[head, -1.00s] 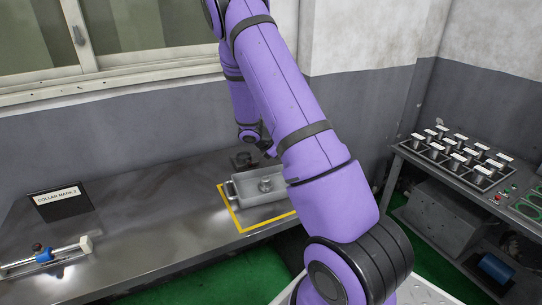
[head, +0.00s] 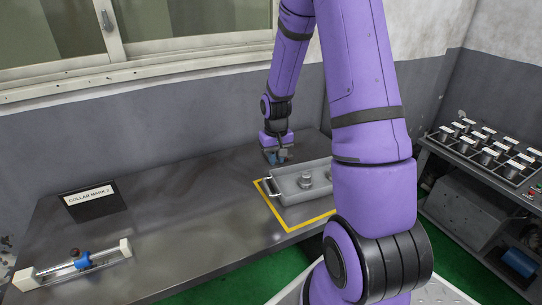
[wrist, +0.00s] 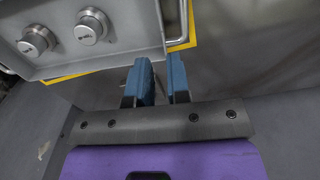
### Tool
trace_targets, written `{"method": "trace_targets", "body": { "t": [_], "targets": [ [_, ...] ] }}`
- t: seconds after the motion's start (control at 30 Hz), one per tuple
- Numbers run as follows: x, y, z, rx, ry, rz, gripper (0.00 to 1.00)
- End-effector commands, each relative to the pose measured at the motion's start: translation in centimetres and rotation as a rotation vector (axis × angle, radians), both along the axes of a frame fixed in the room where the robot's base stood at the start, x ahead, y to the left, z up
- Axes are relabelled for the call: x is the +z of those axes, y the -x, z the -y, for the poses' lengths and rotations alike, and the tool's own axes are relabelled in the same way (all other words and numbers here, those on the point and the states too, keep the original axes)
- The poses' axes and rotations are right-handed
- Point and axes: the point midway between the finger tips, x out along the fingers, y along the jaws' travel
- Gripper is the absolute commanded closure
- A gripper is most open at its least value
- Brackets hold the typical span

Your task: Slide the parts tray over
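The grey parts tray (head: 304,198) sits on the steel table with yellow tape (head: 312,221) marked around it. It holds two metal cylindrical parts (head: 305,179), and a handle stands at its left end. The tray also shows at the upper left of the wrist view (wrist: 105,61), with the two round parts inside. My gripper (head: 279,157) points down just behind the tray's far side. In the wrist view its two blue fingers (wrist: 162,82) have a narrow gap with nothing between them. They are close to the tray's wall; I cannot tell whether they touch it.
A black sign reading "COLLAR MARK" (head: 92,201) stands at the left of the table (head: 190,210). A rail fixture with a blue piece (head: 83,260) lies at the front left. A bench with a rack of several parts (head: 485,152) is at the right. The table's middle is clear.

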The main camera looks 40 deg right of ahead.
Motion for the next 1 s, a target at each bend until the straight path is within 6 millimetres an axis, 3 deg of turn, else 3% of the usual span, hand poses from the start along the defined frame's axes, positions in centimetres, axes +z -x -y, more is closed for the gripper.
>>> {"method": "trace_targets", "body": {
  "t": [0.47, 1.0],
  "targets": [
    [-0.6, 0.0, 0.0, -0.004, -0.002, 0.001, 0.83],
    [-8.7, 0.0, -0.1, -0.002, -0.001, -0.001, 0.83]
  ]
}}
